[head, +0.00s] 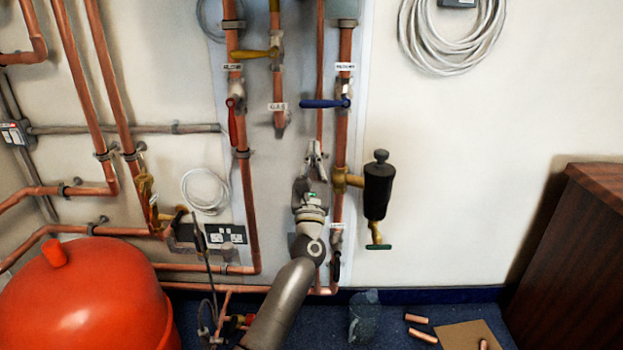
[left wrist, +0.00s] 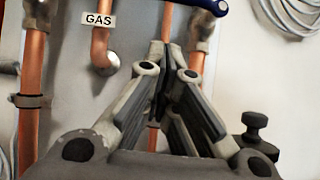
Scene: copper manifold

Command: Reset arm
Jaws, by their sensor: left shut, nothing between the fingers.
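My left gripper (head: 315,150) is in the middle of the head view, raised in front of the copper pipes on the wall. Its fingers point up and are shut with nothing between them. It also shows in the left wrist view (left wrist: 165,55), with the fingertips together in front of a copper pipe. The blue lever valve (head: 325,103) is above and to the right of the fingertips. The black cylinder fitting (head: 378,188) is to the right of the gripper. My right gripper is not in view.
A red-handled valve (head: 233,122) and a yellow-handled valve (head: 255,53) are up and left. A large orange tank (head: 85,300) stands at lower left. A dark wooden cabinet (head: 575,260) is at right. Short copper pieces (head: 421,335) lie on the floor. The right wall is mostly clear.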

